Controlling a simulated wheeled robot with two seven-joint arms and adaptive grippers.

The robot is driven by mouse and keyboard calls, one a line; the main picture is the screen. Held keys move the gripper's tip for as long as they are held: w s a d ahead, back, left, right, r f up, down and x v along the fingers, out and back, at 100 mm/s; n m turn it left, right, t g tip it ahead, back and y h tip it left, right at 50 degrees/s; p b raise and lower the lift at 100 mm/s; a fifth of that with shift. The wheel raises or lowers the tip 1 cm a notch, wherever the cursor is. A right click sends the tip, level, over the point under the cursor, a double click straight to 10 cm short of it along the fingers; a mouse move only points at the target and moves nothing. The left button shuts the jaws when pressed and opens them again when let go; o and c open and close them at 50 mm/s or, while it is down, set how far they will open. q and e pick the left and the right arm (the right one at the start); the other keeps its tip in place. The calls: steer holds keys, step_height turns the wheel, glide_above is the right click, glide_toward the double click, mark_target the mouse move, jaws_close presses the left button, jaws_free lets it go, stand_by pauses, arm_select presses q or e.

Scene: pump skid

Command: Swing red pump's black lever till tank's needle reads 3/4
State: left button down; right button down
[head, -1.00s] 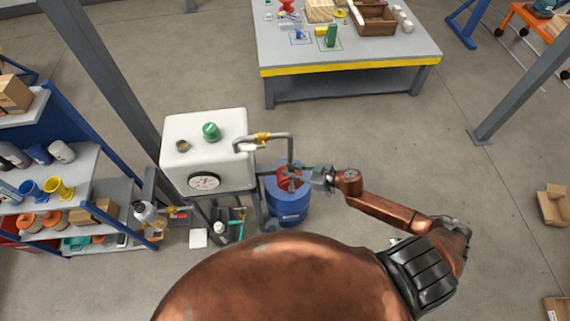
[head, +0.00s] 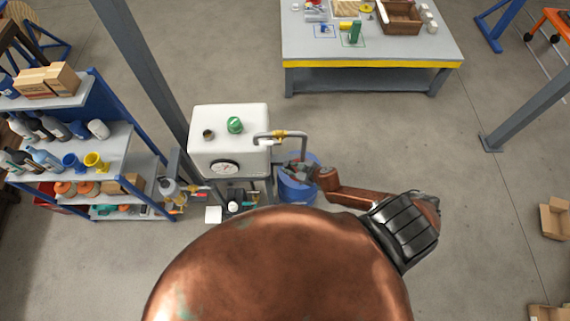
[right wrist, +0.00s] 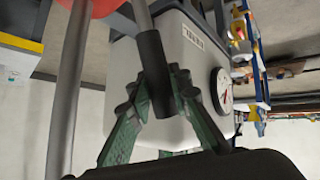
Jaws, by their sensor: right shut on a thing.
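The white tank (head: 250,160) stands on a stand, and its round gauge (head: 224,168) faces me; the needle is too small to read. The gauge also shows edge-on in the right wrist view (right wrist: 223,91). The red pump shows as a red part at the top of the right wrist view (right wrist: 95,6); in the head view my gripper and arm hide it. My right gripper (head: 297,171) is over the blue drum (head: 297,190). In the right wrist view its green fingers (right wrist: 157,98) are shut around the lever's black grip (right wrist: 153,65). My left gripper is not in view.
A grey pipe with a yellow valve (head: 279,134) runs from the tank towards the drum, close to my right gripper. A blue shelf (head: 125,150) with bottles and funnels stands left. A workbench (head: 372,65) stands behind. The floor to the right is mostly clear.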

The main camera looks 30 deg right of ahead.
steer(key=shift+a+f, duration=0.15)
steer(key=shift+a, duration=0.05)
stand_by(0.3)
steer(key=c, duration=1.7)
jaws_free()
steer(key=shift+c, duration=0.2)
steer(key=shift+d, duration=0.1)
steer(key=v, duration=1.2)
steer(key=shift+w, duration=0.1)
